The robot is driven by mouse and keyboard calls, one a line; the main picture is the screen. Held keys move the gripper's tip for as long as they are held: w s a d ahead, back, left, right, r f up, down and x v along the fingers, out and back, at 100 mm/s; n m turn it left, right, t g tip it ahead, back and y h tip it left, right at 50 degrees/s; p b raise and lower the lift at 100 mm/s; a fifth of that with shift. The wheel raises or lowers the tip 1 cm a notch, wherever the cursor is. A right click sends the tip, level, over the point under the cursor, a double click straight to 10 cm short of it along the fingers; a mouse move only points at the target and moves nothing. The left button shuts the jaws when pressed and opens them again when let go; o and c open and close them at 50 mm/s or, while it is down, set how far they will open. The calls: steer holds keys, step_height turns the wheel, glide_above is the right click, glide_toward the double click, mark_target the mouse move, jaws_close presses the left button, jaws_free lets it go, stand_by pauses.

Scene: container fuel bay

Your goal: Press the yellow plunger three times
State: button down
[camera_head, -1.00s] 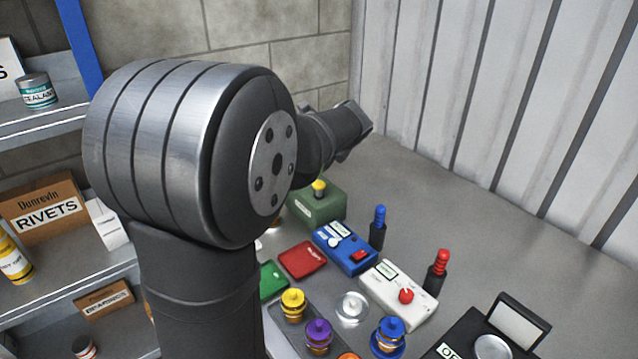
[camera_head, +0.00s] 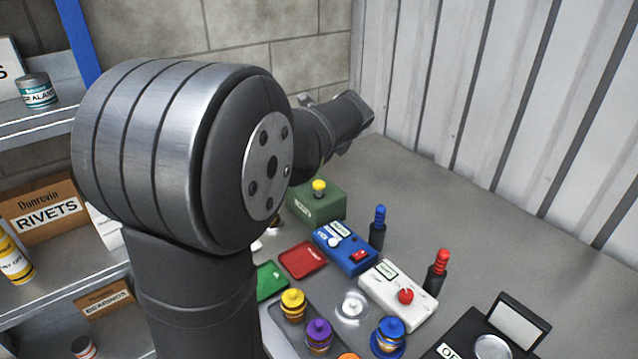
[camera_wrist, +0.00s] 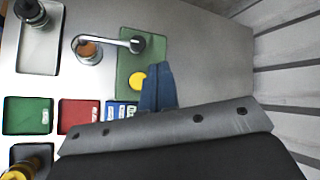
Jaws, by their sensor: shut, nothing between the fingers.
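The yellow plunger (camera_head: 319,187) stands upright on top of a green box (camera_head: 318,208) at the back of the bench. In the head view my wrist is behind and above the box, and my fingertips cannot be made out. I cannot tell whether they touch the plunger, but it looks raised.
A blue switch box (camera_head: 345,249), a white box with a red knob (camera_head: 397,293), red tray (camera_head: 303,260) and green tray (camera_head: 271,282) lie in front. Blue (camera_head: 378,228) and red (camera_head: 436,272) upright handles stand to the right. A metal lever fitting (camera_wrist: 110,43) lies near the green box.

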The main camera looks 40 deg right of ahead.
mark_target(320, 184)
step_height(320, 184, up, 2)
steer(key=shift+f, duration=4.4)
steer(key=shift+f, duration=0.2)
steer(key=shift+f, duration=0.25)
steer(key=shift+f, duration=1.35)
steer(key=shift+r, duration=1.8)
